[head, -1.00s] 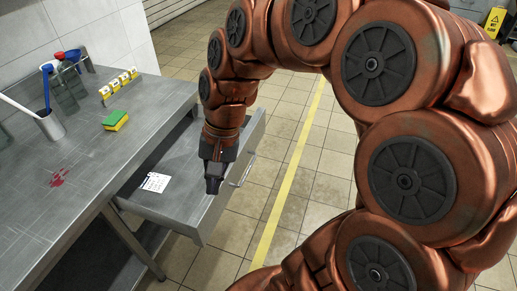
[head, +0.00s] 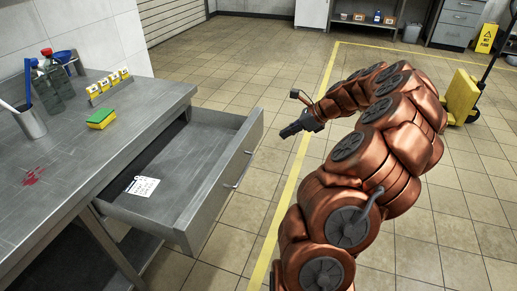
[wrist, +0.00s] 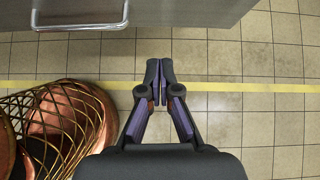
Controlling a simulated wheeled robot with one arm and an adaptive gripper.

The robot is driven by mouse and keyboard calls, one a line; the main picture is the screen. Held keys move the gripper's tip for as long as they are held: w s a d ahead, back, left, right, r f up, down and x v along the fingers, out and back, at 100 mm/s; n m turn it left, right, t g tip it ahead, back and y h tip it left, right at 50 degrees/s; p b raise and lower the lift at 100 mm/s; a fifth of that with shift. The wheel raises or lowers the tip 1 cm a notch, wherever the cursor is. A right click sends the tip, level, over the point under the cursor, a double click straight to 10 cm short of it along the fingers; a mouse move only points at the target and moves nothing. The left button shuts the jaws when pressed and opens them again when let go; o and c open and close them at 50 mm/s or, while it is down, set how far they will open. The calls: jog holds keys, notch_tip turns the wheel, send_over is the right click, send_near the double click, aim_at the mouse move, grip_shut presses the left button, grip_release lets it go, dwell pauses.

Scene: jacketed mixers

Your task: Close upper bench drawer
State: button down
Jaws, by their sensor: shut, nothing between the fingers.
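The upper bench drawer (head: 238,165) stands pulled out from the metal bench (head: 120,125), with a white labelled tag (head: 142,186) lying inside it. Its bar handle (head: 236,173) is on the front face, towards the yellow floor line. My gripper (head: 284,134) is shut and empty, out in front of the drawer's far end and apart from it. In the wrist view my gripper (wrist: 160,65) points at the floor beside the drawer front. The handle (wrist: 82,24) shows there at the upper left, clear of the fingers.
On the bench are a green and yellow sponge (head: 102,118), a row of yellow marker tents (head: 108,86), bottles (head: 55,76), a metal cup (head: 30,122) and a red stain. Floor beyond the drawer is open. A yellow pallet jack (head: 462,97) stands at the right.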

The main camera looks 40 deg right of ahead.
jog(key=d, duration=0.1)
send_near(251, 146)
jog(key=shift+m, duration=0.3)
jog(key=x, duration=0.6)
jog(key=shift+s+d+f+b, duration=0.3)
jog(key=shift+d+f+b, duration=0.05)
jog(key=shift+b, duration=0.05)
jog(key=shift+w+a, duration=0.25)
jog(key=shift+w, duration=0.15)
jog(key=shift+w, duration=0.1)
